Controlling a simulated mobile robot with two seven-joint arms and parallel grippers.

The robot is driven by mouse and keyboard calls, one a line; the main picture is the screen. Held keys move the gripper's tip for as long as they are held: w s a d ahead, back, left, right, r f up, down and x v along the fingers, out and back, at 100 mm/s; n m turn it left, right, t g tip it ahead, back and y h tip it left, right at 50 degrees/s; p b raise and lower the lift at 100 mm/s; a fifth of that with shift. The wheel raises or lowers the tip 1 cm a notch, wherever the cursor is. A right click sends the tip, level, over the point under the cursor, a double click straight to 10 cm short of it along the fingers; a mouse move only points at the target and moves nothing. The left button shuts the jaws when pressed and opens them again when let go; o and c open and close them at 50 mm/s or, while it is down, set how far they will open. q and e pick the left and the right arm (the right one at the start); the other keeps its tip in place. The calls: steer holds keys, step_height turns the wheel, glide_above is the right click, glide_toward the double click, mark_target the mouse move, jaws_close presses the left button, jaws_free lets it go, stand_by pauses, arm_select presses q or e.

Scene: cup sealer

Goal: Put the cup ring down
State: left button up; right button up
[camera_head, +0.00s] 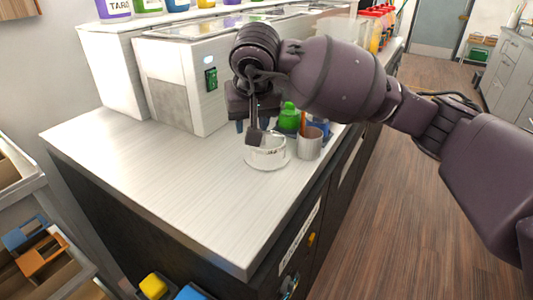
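A white, round, ring-like piece, which looks like the cup ring (267,160), is at the counter's right part, in front of the machine. I cannot tell whether it rests fully on the counter or is held just above it. My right gripper (256,138) points down from above, with its dark fingertip at the ring's upper rim. The fingers overlap the ring, and the view does not show clearly whether they grip it. My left gripper is not in view.
A grey cup (310,146) with a stick stands right beside the ring, with a green bottle (289,117) behind it. A white machine (176,92) stands at the back. The white counter (165,185) is clear to the left and front.

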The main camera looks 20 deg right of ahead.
mark_target(250, 153)
steer(key=b+x, duration=0.1)
steer(key=x, duration=0.7)
steer(key=shift+d+f, duration=0.2)
steer(key=shift+c, duration=0.3)
jaws_close()
